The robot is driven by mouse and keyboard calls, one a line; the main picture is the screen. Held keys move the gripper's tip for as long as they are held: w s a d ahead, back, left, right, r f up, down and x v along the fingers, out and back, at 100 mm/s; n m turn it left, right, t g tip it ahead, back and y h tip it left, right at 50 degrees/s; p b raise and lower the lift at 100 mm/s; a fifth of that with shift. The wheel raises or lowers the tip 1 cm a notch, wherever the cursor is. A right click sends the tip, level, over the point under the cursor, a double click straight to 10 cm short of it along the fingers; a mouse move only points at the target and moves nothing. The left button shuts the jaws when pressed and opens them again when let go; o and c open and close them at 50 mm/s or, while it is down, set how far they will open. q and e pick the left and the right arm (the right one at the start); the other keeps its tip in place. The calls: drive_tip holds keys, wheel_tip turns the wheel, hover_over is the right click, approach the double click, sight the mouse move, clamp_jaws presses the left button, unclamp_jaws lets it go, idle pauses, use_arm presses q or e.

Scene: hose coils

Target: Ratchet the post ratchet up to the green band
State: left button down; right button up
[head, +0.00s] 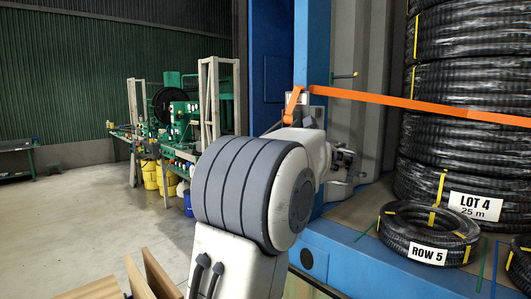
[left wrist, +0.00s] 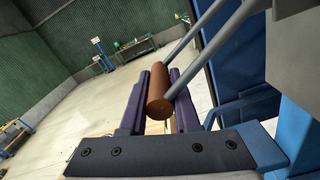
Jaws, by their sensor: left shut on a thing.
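The post ratchet (head: 296,104) is a small metal piece on the blue post, joined to an orange strap (head: 420,101) that runs right across the black hose stack. In the left wrist view, a brown cylindrical grip (left wrist: 158,102) on two grey bars (left wrist: 215,45) lies between the purple fingers of my left gripper (left wrist: 160,92), which is shut on it. In the head view, my arm's large grey-and-white joint hides most of that gripper and the grip. I cannot make out a green band on the ratchet. My right gripper is not in view.
Black hose coils (head: 465,110) stand at the right, labelled LOT 4. A smaller ROW 5 coil (head: 432,232) lies on the deck near its blue front edge. The blue post (head: 312,50) rises close behind the ratchet. Wooden boards (head: 150,275) are at lower left; open floor lies beyond.

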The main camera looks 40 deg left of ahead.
use_arm(q)
drive_tip(key=shift+s+r+p, duration=0.25)
drive_tip(key=shift+s+r, duration=0.05)
drive_tip(key=shift+r, duration=0.45)
drive_tip(key=shift+s+r+p, duration=0.25)
drive_tip(key=shift+r, duration=0.45)
drive_tip(key=c, duration=0.9)
unclamp_jaws()
drive_tip(key=shift+w, duration=0.1)
drive_tip(key=shift+f, duration=0.1)
drive_tip(key=shift+d, duration=0.15)
drive_tip(key=d+b, duration=0.1)
drive_tip(key=d, duration=0.2)
drive_tip(key=d+b, duration=0.2)
drive_tip(key=d, duration=0.1)
drive_tip(key=s+d+b, duration=0.1)
drive_tip(key=d, duration=0.3)
